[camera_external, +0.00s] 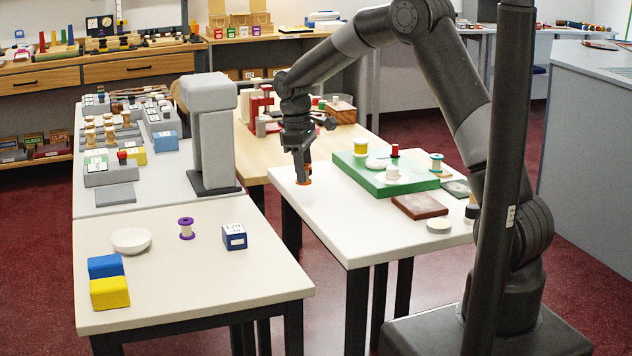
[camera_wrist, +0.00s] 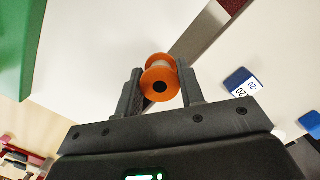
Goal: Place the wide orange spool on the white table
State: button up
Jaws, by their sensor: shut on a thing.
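The wide orange spool (camera_wrist: 161,82) sits between the two fingers of my gripper (camera_wrist: 160,92) in the wrist view, with its orange flange and dark centre hole facing the camera and a pale core behind. In the external view my gripper (camera_external: 303,172) points down at the left end of the white table (camera_external: 335,210). Only a bit of the orange spool (camera_external: 308,181) shows there, low between the fingers. I cannot tell whether the spool touches the tabletop. The white table also shows in the wrist view (camera_wrist: 90,50).
A green board (camera_external: 378,182) with several spools stands to the right of my gripper. A brown block (camera_external: 419,206) and a round pale disc (camera_external: 438,225) lie nearer the front. A grey post (camera_external: 212,130) stands to the left. Tabletop around my gripper is clear.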

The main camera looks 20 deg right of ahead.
jog(key=s+a+n, duration=0.3)
jog(key=a, duration=0.5)
jog(key=s+a+n, duration=0.3)
jog(key=a, duration=0.4)
send_over(208, 258)
jog(key=shift+t, duration=0.3)
jog(key=f, duration=0.6)
jog(key=shift+w+d+f, duration=0.15)
jog(key=shift+w+d, duration=0.05)
jog(key=shift+w, duration=0.05)
jog(key=shift+s+a+f, duration=0.1)
jog(key=shift+a+f, duration=0.25)
jog(key=shift+a, duration=0.1)
jog(key=shift+f, duration=1.9)
jog(key=shift+f, duration=0.15)
jog(key=o, duration=1)
jog(key=shift+c, duration=0.2)
